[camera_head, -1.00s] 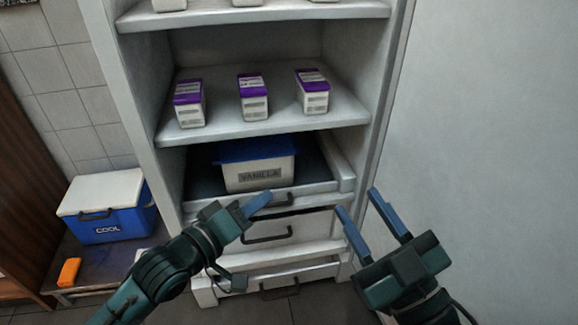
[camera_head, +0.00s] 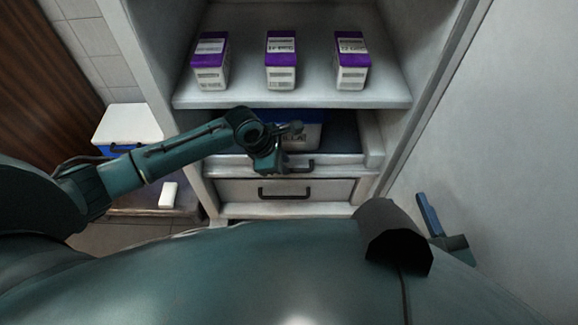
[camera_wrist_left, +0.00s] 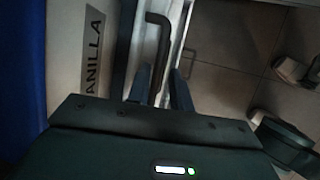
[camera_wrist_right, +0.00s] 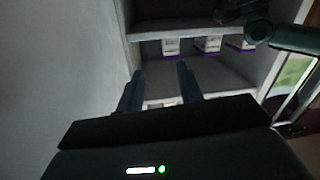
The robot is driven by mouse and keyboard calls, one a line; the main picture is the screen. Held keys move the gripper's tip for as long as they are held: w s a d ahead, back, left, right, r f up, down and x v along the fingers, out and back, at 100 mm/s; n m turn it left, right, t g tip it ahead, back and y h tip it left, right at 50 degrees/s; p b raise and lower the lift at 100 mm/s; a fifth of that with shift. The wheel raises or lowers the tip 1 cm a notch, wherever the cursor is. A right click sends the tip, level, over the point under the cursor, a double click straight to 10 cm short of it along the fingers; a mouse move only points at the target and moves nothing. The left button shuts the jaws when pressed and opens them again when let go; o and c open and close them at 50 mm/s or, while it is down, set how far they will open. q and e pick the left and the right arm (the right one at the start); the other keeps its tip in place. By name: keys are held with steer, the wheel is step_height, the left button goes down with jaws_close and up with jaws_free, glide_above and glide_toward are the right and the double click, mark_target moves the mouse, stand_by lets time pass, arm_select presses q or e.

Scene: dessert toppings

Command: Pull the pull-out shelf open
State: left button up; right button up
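The pull-out shelf (camera_head: 235,163) sits low in the white cabinet, below the fixed shelf. A dark bar handle (camera_head: 298,168) is on its front; it also shows in the left wrist view (camera_wrist_left: 163,35). A white tub labelled VANILLA (camera_head: 305,137) with a blue lid stands on it, partly covered by my left arm. My left gripper (camera_wrist_left: 159,80) is at the handle, fingers apart, with the lower part of the handle between or just beyond the fingertips; contact cannot be told. My right gripper (camera_wrist_right: 158,80) is open and empty, right of the cabinet front.
A drawer (camera_head: 235,190) with its own handle is directly below. Three purple-and-white cartons (camera_head: 281,62) stand on the fixed shelf (camera_head: 300,98). A cool box (camera_head: 125,125) stands on a low bench at left. A plain wall (camera_head: 500,160) is close on the right.

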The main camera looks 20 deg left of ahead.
arm_select(q)
steer(key=shift+b+x, duration=0.5)
steer(key=shift+x, duration=1)
arm_select(e)
steer(key=shift+a+r+n+t+y, duration=0.1)
steer(key=shift+a+n+t+y, duration=0.2)
steer(key=shift+n+t+y, duration=0.15)
arm_select(q)
steer(key=shift+c, duration=0.4)
jaws_close()
